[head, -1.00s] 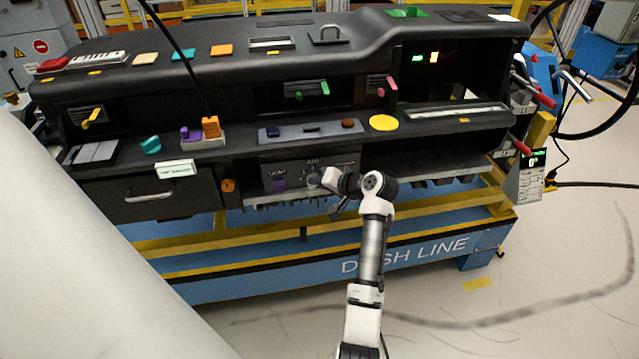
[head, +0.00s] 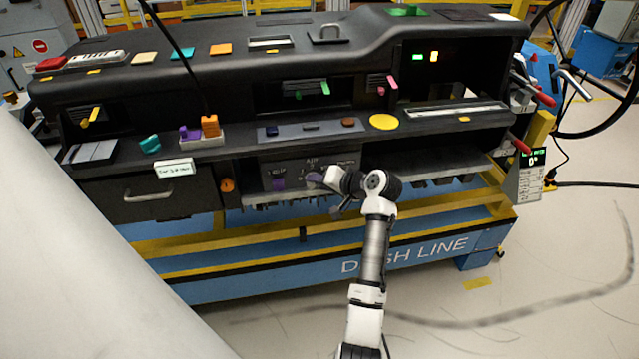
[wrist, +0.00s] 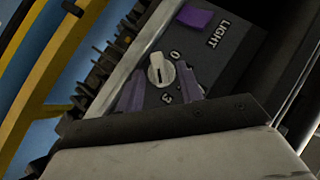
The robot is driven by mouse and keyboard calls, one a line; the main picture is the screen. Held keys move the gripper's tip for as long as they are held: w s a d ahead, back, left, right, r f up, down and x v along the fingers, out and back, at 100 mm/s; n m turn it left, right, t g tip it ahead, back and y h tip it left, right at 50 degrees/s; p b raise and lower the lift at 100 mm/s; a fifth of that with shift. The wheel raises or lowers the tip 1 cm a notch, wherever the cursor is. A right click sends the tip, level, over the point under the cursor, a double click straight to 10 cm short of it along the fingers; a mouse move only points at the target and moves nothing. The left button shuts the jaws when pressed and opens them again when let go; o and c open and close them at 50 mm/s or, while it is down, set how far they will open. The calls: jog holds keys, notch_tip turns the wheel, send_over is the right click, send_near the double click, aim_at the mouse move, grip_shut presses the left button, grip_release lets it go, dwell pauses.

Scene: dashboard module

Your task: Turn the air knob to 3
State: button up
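The pale, round air knob (wrist: 156,73) with a raised bar sits on the dark control panel (wrist: 215,75) in the wrist view. A 0 is printed at its upper right and a 3 below it, near the fingers. The bar runs nearly upright in the picture; which mark it points to is unclear. My gripper (wrist: 160,76) is open, with one purple finger on each side of the knob. I cannot tell whether either finger touches it. In the head view my gripper (head: 319,181) is at the panel and mostly hides the knob.
A purple square control (wrist: 195,17) sits beside the LIGHT label. In the head view, a drawer (head: 148,195) and an orange knob (head: 227,185) lie left of the panel. A shelf (head: 430,163) juts out to the right.

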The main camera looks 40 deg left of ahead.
jog(key=w+b+v, duration=0.1)
jog(key=b+v, duration=0.1)
jog(key=v, duration=1.1)
jog(key=shift+s+b, duration=0.35)
jog(key=shift+s, duration=0.15)
